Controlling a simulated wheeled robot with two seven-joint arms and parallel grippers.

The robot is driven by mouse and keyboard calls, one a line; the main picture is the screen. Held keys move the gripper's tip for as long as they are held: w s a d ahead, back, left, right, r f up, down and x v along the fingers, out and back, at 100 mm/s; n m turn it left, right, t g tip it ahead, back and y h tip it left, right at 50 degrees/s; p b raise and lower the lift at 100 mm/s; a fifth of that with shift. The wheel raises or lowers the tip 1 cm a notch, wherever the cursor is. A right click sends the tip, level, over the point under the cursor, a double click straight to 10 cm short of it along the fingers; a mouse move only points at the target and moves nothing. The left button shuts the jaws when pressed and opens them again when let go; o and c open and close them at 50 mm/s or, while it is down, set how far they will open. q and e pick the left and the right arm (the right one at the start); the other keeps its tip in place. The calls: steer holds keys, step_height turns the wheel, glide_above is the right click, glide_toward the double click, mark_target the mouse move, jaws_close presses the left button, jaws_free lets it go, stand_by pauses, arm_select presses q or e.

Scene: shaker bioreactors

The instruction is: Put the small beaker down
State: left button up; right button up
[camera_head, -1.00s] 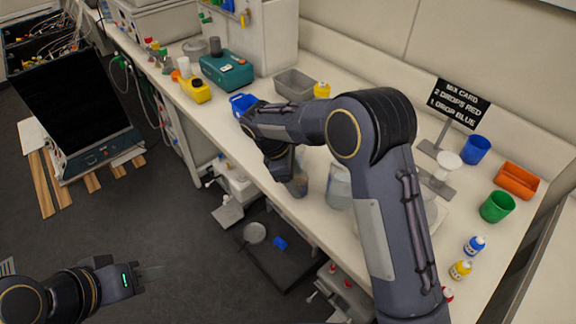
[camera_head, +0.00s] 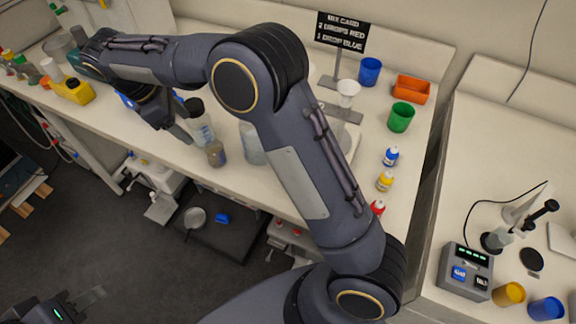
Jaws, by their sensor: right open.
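The small beaker (camera_head: 216,153), with brownish-grey contents, stands upright at the front edge of the white bench. My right gripper (camera_head: 183,133) is open and empty, just left of it and apart from it. My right arm reaches across the bench and hides part of it. My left gripper (camera_head: 92,298) hangs over the dark floor at the bottom left, away from the bench. Its fingers are blurred, so I cannot tell whether they are open.
A clear black-topped vessel (camera_head: 200,128) and a larger glass vessel (camera_head: 251,145) stand close to the small beaker. Dropper bottles, a green cup (camera_head: 401,117), a blue cup (camera_head: 369,71) and an orange tray (camera_head: 411,88) stand to the right. A second bench holds a grey device (camera_head: 466,270).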

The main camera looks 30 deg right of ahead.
steer(key=s+d+r+m+t+y, duration=0.1)
steer(key=s+d+r+m+y, duration=0.25)
steer(key=s+d, duration=0.3)
steer(key=s+d+r+m+t+y, duration=0.1)
steer(key=s+d+r+m+y, duration=0.1)
steer(key=s+d+m, duration=0.4)
steer(key=s+d+f+m+t+y, duration=0.1)
steer(key=s+f+m+t, duration=0.1)
steer(key=s, duration=0.6)
steer(key=s+d+f+m+t+y, duration=0.1)
steer(key=s+f+m+t, duration=0.1)
steer(key=s+m, duration=0.3)
steer(key=s, duration=0.3)
steer(key=shift+s+d+f+t, duration=0.15)
steer(key=shift+s+f+t, duration=0.1)
steer(key=shift+t, duration=0.05)
